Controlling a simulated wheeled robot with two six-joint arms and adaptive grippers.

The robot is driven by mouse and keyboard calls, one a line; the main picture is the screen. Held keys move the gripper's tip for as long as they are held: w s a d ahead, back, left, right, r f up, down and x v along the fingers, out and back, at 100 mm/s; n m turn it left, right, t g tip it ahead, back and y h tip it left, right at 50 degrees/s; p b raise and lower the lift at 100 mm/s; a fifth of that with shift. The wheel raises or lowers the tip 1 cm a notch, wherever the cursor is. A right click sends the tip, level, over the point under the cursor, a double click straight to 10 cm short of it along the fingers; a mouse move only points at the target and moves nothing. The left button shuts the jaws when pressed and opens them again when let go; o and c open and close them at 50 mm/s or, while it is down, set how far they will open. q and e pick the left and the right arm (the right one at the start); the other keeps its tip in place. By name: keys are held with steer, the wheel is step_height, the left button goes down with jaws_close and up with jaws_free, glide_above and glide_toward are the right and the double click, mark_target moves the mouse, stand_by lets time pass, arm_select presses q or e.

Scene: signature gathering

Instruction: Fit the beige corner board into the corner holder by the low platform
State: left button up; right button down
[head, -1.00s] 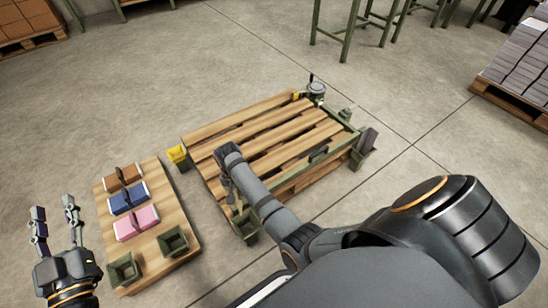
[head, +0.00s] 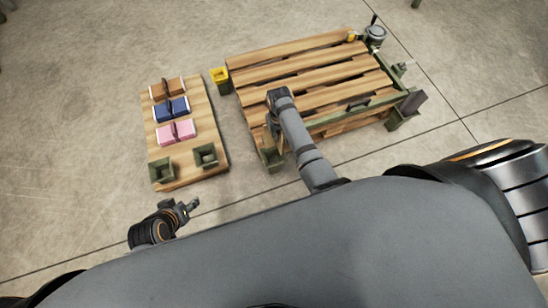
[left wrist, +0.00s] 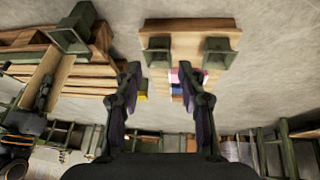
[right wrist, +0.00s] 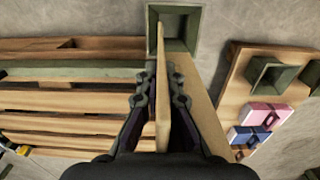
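The beige corner board (right wrist: 205,115) is between the fingers of my right gripper (right wrist: 162,95), which is closed on one of its flanges. Its far end lines up with the mouth of the green corner holder (right wrist: 194,22); I cannot tell how deep it sits. The holder also shows in the head view (head: 271,159), at the pallet's near left corner. There my right gripper (head: 272,125) is above it and mostly hides the board. The board (left wrist: 60,82) and holder (left wrist: 72,38) show in the left wrist view. My left gripper (left wrist: 160,82) is open and empty, away from them.
The low wooden platform (head: 310,62) is a pallet with green fittings along its sides. Left of it, a wooden board (head: 210,125) carries brown, blue and pink packs (head: 175,132) and two green holders (head: 205,155). Bare floor (head: 80,130) lies further left.

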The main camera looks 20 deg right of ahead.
mark_target(278, 143)
step_height(278, 143, down, 2)
steer(key=shift+f+b, duration=0.25)
steer(key=shift+b, duration=0.4)
arm_select(q)
steer(key=w+r+t, duration=0.6)
steer(key=w+r, duration=0.3)
steer(key=w, duration=0.2)
arm_select(e)
steer(key=shift+f+b, duration=0.3)
steer(key=shift+f, duration=0.25)
step_height(278, 143, down, 2)
steer(key=shift+f+b, duration=0.2)
steer(key=shift+b, duration=0.5)
arm_select(q)
steer(key=w+r+t, duration=0.2)
steer(key=r+t, duration=0.1)
steer(key=r, duration=0.4)
steer(key=w+a+r+t, duration=0.1)
steer(key=w+r+t, duration=0.2)
steer(key=r, duration=0.4)
steer(key=shift+w+a+r+t+y, duration=0.2)
steer(key=shift+w+a+t+y, duration=0.1)
steer(key=shift+t, duration=0.3)
arm_select(e)
steer(key=shift+f, duration=0.1)
